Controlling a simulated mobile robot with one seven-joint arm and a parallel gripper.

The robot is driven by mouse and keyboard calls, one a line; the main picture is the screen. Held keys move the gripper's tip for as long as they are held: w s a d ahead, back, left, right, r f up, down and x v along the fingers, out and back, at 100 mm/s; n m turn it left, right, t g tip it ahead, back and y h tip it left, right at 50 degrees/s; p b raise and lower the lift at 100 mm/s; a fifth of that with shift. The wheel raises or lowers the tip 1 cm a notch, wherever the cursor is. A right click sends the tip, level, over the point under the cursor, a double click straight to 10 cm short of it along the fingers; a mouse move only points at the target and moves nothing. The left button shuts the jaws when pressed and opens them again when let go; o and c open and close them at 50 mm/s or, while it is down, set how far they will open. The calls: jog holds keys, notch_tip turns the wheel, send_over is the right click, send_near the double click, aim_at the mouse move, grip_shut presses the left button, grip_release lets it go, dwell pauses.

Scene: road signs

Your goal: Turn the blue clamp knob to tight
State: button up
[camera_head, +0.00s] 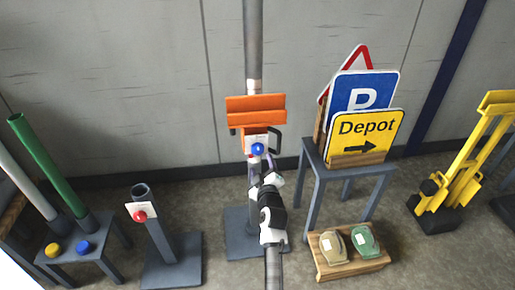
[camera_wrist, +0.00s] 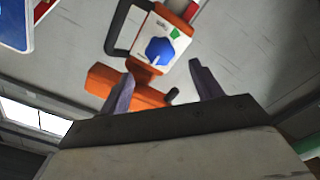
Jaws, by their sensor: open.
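The blue clamp knob (camera_head: 258,149) sits on a white plate on the front of an orange clamp (camera_head: 255,110) around a grey vertical post. In the wrist view the knob (camera_wrist: 159,51) has a pale pointer line toward the lower part of the picture. A green mark (camera_wrist: 174,33) and small red marking show on the white plate (camera_wrist: 181,43). My gripper (camera_wrist: 161,72) is open and empty, its two fingers apart on either side of the knob's line, short of it. In the head view my gripper (camera_head: 264,172) is just below the knob.
A dark handle (camera_head: 275,139) sticks out at the clamp's right. A table with road signs (camera_head: 365,138) stands to the right. A stand with a red knob (camera_head: 139,215) is at left, beside a table holding green and grey tubes (camera_head: 42,165). A low crate (camera_head: 350,262) is front right.

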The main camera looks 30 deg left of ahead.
aim_at(258, 151)
jog(key=x, duration=0.9)
jog(key=shift+w+a+p, duration=0.25)
jog(key=shift+p, duration=0.1)
jog(key=c, duration=1)
